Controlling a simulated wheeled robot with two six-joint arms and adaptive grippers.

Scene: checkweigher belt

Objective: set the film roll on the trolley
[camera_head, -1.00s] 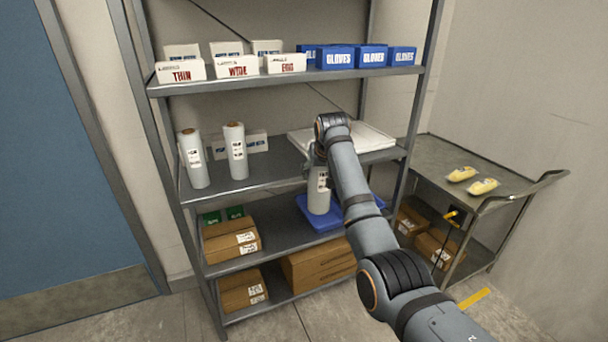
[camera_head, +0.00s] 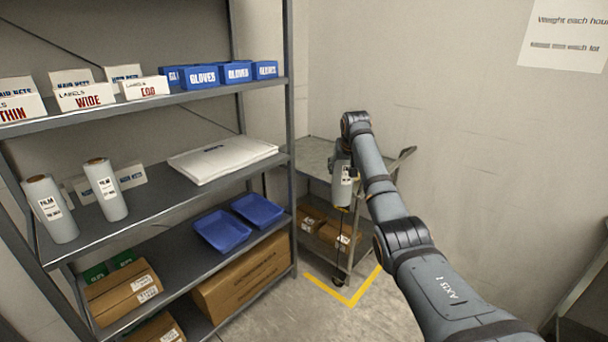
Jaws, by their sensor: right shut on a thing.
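The film roll (camera_head: 342,190) is a pale cylinder with a printed label, hanging upright from my right gripper (camera_head: 343,166). The gripper is shut on its upper end. The grey metal trolley (camera_head: 317,152) stands behind it, in the corner right of the shelving. The roll overlaps the trolley's front in the picture; I cannot tell whether it is over the top or in front of the edge. My arm hides the right part of the trolley top. Two other film rolls stand on the middle shelf, one at the left (camera_head: 49,210) and one beside it (camera_head: 105,190). My left gripper is out of view.
The shelving (camera_head: 290,130) stands left of the trolley. Its lower shelf holds two blue trays (camera_head: 222,230) and brown cartons. White folded sheets (camera_head: 222,160) lie on the middle shelf. Cartons (camera_head: 338,235) sit on the trolley's lower deck. Yellow tape (camera_head: 349,300) marks the floor in front.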

